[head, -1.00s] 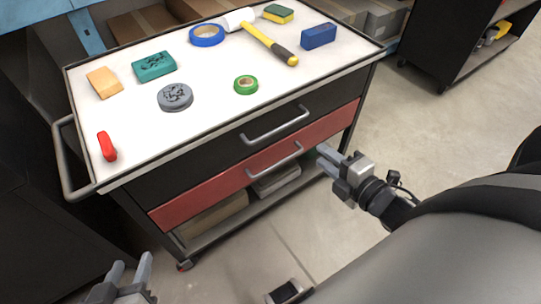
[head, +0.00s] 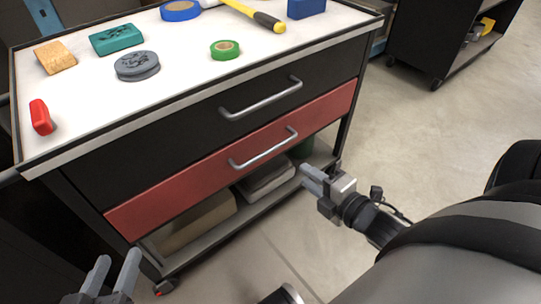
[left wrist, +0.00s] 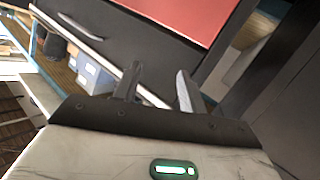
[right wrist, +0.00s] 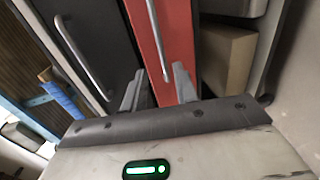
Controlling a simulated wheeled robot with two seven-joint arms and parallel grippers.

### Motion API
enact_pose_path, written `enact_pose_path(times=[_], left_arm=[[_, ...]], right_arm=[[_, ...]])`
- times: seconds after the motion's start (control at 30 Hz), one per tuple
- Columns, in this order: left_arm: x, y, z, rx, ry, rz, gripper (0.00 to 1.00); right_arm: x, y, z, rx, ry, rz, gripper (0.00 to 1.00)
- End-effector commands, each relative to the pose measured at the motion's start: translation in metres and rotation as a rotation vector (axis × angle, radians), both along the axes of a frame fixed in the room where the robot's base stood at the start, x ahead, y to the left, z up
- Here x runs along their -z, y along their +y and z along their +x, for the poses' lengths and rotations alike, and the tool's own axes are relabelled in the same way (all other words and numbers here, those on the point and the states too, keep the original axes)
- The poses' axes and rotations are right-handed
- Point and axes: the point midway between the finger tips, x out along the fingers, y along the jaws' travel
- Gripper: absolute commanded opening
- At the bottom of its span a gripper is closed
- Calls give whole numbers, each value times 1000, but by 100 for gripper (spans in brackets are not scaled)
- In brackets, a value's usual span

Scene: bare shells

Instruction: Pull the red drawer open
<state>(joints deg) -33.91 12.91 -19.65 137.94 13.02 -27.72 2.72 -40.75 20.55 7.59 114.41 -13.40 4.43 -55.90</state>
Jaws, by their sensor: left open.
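The red drawer (head: 240,168) is the lower drawer of a dark cart. Its front looks flush with the cart, so it is shut. Its silver bar handle (head: 264,149) runs along the front; no gripper touches it. My right gripper (head: 311,181) is open and empty, to the right of the handle and apart from it. In the right wrist view, the red drawer (right wrist: 170,25) and handle (right wrist: 156,38) lie beyond the open fingers (right wrist: 158,85). My left gripper (head: 112,276) is open and empty at the lower left. The left wrist view shows red drawer front (left wrist: 185,15).
A black upper drawer (head: 190,118) with its own handle (head: 262,98) sits above. The white cart top (head: 95,100) holds tape rolls, a hammer and several small items. A lower shelf (head: 215,240) holds boxes. The floor (head: 410,150) to the right is clear.

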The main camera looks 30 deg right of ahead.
Motion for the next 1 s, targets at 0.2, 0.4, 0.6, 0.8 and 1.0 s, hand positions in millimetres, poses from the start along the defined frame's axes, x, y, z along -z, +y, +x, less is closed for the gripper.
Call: enact_pose_path(times=[0.2,0.4,0.6,0.8,1.0], left_arm=[[0,-4,2,2,-11,-68,42],[-3,-8,2,8,-22,-146,42],[-9,-11,3,16,-33,-216,42],[-10,-12,3,21,-33,-255,42],[-16,-12,3,22,-43,-266,42]], right_arm=[[9,3,44,-3,-6,-4,30],[19,7,87,-2,-6,-3,30],[26,9,122,-2,-3,-2,30],[29,11,140,0,-1,-2,30],[29,11,143,-1,0,-2,30]])
